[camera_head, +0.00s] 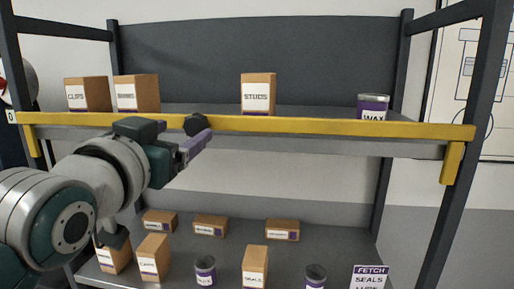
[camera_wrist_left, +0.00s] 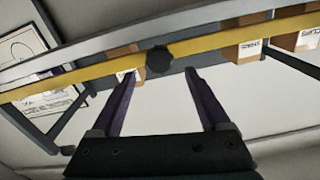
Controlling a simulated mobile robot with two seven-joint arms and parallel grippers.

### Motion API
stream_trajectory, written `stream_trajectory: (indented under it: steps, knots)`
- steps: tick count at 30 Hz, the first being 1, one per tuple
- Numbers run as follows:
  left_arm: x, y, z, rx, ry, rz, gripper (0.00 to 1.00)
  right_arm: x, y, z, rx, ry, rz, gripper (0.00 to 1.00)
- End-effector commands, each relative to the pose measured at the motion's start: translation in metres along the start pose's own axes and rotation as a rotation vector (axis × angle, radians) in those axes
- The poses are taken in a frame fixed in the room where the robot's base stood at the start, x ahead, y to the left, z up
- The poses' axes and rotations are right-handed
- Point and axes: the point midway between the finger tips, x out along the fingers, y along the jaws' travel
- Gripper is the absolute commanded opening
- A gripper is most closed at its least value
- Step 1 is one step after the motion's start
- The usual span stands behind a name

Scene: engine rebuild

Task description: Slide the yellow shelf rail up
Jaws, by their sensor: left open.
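The yellow rail (camera_head: 330,126) runs across the front edge of the upper shelf, with a bracket hanging down at each end. A dark knob (camera_head: 197,124) sits on the rail's front, left of the middle. My left gripper (camera_head: 190,144) is just below the knob, its purple fingers open and empty. In the left wrist view, the gap between the fingertips (camera_wrist_left: 162,74) lines up with the knob (camera_wrist_left: 159,61), which lies just beyond them on the rail (camera_wrist_left: 220,44). Contact cannot be seen. My right gripper is not in view.
Boxes marked CLIPS (camera_head: 88,95), an adjacent box (camera_head: 137,94), a STUDS box (camera_head: 258,93) and a WAX can (camera_head: 373,105) stand on the upper shelf behind the rail. The lower shelf (camera_head: 225,275) holds several boxes and cans. A dark post (camera_head: 463,130) stands at right.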

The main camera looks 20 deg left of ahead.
Motion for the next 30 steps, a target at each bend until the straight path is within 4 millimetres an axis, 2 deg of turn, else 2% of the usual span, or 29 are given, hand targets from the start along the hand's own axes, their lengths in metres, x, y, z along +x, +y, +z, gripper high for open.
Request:
stream_trajectory:
  steps: [3, 9, 25, 28, 30]
  knots:
    - [-0.018, 0.001, 0.003, -0.002, 0.001, 0.001, 0.79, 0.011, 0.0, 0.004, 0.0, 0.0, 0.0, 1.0]
    - [-0.035, 0.0, 0.001, -0.001, 0.001, 0.0, 0.79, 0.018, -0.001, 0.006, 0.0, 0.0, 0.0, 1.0]
    - [-0.038, 0.0, 0.0, -0.001, -0.001, 0.001, 0.79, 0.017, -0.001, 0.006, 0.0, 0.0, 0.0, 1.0]
    - [-0.042, 0.004, 0.009, 0.0, -0.053, 0.022, 0.79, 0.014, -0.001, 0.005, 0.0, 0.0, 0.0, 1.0]
    - [-0.053, 0.011, 0.027, 0.005, -0.158, 0.061, 0.79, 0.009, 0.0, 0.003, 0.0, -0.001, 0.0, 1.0]
